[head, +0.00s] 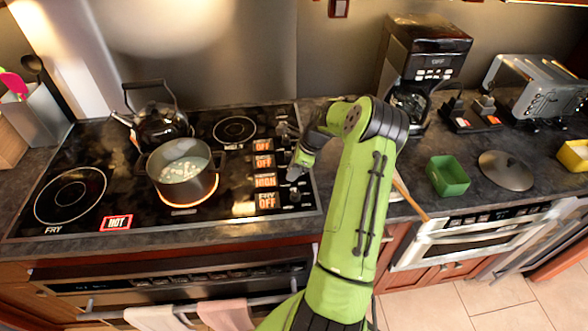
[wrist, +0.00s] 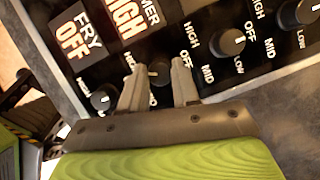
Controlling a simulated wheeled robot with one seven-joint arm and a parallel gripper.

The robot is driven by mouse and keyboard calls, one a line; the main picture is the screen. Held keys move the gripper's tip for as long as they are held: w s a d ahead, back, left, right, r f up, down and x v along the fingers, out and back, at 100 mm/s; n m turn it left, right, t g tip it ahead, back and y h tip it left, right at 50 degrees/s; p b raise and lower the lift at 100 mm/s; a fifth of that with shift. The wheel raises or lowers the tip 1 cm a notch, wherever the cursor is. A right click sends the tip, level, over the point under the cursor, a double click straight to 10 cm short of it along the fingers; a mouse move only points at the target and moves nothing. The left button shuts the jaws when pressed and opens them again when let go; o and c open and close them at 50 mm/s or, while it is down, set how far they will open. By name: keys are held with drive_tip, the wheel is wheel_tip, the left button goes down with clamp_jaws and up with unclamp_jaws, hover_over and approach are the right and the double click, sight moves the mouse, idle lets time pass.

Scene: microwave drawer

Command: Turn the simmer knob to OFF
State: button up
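The simmer knob (wrist: 158,73) is black and round, on the black stove panel. In the wrist view it sits between the two fingertips of my gripper (wrist: 158,78), which partly hide its sides. I cannot tell whether the fingers touch it. The simmer display (wrist: 122,15) reads HIGH in orange; it also shows in the head view (head: 265,181). In the head view my gripper (head: 295,172) reaches down to the knob row and hides the simmer knob.
The fry knob (wrist: 103,97) is close on the left, and another knob (wrist: 232,42) on the right. The fry display (wrist: 72,40) reads OFF. A steaming pot (head: 184,175) and a kettle (head: 160,122) stand on the cooktop. A green box (head: 447,176) sits on the right counter.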

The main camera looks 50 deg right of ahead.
clamp_jaws()
